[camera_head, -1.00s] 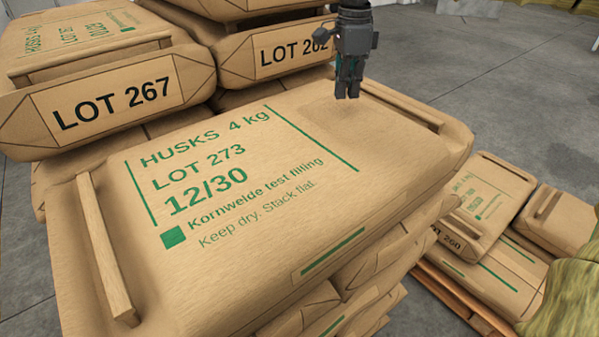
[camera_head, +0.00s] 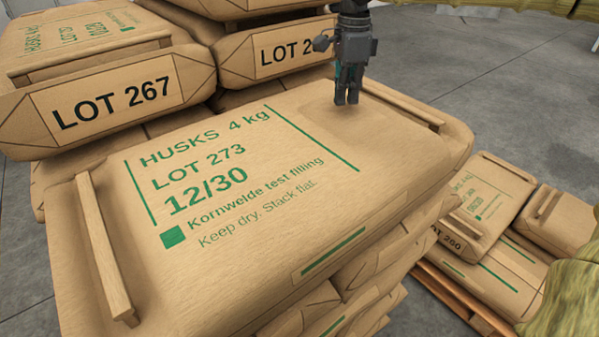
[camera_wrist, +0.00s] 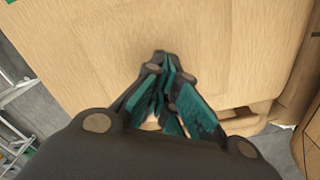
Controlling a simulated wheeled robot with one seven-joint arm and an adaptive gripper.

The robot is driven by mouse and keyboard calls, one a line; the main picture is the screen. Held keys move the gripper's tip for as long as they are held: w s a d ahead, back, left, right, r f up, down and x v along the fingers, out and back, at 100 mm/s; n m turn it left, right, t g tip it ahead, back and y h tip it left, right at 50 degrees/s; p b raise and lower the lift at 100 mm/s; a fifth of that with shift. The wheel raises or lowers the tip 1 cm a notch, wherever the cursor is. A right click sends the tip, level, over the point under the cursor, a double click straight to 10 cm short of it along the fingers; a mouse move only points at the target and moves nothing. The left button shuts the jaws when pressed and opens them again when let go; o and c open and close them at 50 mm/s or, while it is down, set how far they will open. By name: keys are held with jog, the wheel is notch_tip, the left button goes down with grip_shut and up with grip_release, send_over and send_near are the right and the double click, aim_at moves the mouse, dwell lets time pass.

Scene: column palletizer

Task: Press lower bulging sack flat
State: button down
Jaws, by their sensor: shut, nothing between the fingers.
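The LOT 273 husks sack (camera_head: 290,215) lies on top of the near stack in the head view, its printed face up. Its top looks broad and gently rounded, with a shallow hollow near the far edge. My gripper (camera_head: 346,101) points down over that far part, fingers shut and empty. The fingertips are at the sack's surface or just above it; contact is hard to tell. In the wrist view my gripper (camera_wrist: 164,60) shows its closed fingers against the plain tan sack face (camera_wrist: 215,40). The sack's far handle strip (camera_head: 402,105) is just right of the fingers.
The LOT 267 sack (camera_head: 110,100) and another lot-marked sack (camera_head: 270,55) stand close behind, to the left of my gripper. A lower stack with a LOT 260 sack (camera_head: 455,240) is at right on a wooden pallet (camera_head: 455,302). Grey floor (camera_head: 500,90) is open at upper right.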

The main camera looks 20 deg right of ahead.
aim_at(346, 110)
jog(key=shift+f, duration=1.65)
dwell(0.4)
jog(key=shift+s+f+b, duration=0.2)
jog(key=shift+f+b, duration=0.05)
jog(key=shift+b, duration=0.05)
dwell(1.1)
jog(key=shift+r, duration=0.1)
jog(key=shift+w+r+p, duration=0.2)
jog(key=shift+r+p, duration=0.45)
jog(key=shift+r, duration=4)
